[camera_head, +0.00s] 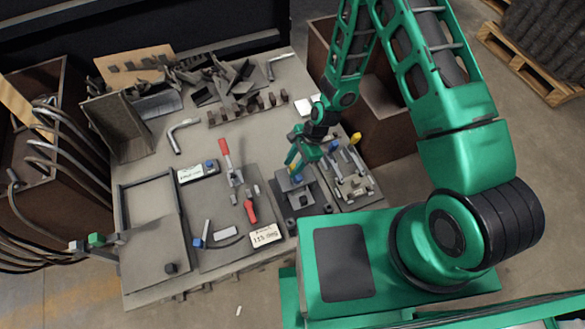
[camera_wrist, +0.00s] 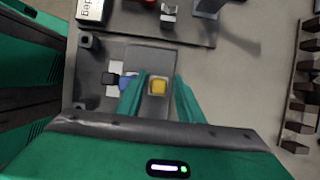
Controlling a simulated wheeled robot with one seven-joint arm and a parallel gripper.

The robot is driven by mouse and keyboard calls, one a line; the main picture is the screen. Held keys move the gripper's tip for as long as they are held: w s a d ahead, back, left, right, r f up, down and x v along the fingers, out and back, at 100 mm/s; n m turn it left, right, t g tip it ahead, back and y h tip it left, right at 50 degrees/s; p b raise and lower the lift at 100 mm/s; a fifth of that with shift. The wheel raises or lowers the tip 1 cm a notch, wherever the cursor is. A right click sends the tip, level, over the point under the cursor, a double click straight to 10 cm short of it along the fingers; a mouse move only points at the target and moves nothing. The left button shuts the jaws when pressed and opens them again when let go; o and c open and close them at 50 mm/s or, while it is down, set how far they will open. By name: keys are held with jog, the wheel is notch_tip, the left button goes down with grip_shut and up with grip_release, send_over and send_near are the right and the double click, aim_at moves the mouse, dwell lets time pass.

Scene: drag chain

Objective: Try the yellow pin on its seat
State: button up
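The yellow pin (camera_wrist: 158,87) shows end-on as a small square over a grey block (camera_wrist: 150,58) in the wrist view. My gripper (camera_wrist: 160,78) has one finger on each side of the pin, with a narrow gap visible on both sides. In the head view, my gripper (camera_head: 295,170) points down over a dark fixture plate (camera_head: 312,203), with a strip of yellow showing by its fingers. A blue part (camera_wrist: 127,82) sits beside the block, partly behind the left finger. The seat under the pin is hidden, so I cannot tell how deep the pin sits.
A board with small fixtures and a yellow-tipped piece (camera_head: 355,138) lies to the right. A plate with a red-handled clamp (camera_head: 225,147) lies to the left. A toothed dark rack (camera_head: 247,109) and loose metal parts (camera_head: 225,80) lie further back. Bare tabletop lies behind the fixture.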

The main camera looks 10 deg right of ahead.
jog(key=v, duration=1)
jog(key=shift+w+d+r, duration=0.1)
dwell(2.4)
